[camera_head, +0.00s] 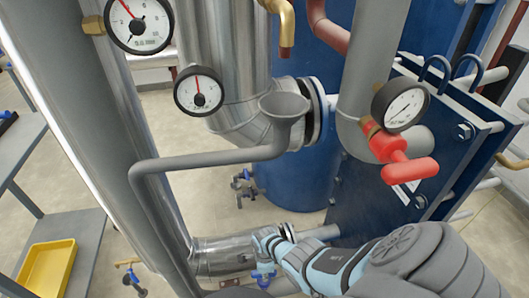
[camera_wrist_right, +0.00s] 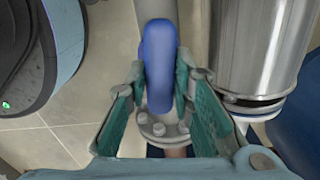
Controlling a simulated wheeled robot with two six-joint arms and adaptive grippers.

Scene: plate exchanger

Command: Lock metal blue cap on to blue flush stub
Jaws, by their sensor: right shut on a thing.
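My right gripper (camera_head: 268,245) reaches down from the lower right to pipework low in the centre of the head view. In the right wrist view the teal-padded fingers (camera_wrist_right: 165,85) flank a smooth, elongated blue handle-like piece (camera_wrist_right: 159,55) and close on it near the tips. It lies along a grey pipe with a bolted grey flange (camera_wrist_right: 158,130) beneath it. Blue also shows just below the gripper in the head view (camera_head: 263,278). I cannot tell which part is the cap and which the flush stub. My left gripper is out of view.
A large silver pipe (camera_wrist_right: 258,45) runs close right of the fingers in the wrist view. A grey pipe with a funnel (camera_head: 283,115), gauges (camera_head: 200,90) and a red valve handle (camera_head: 410,168) stand above the arm. A yellow tray (camera_head: 47,270) is at lower left.

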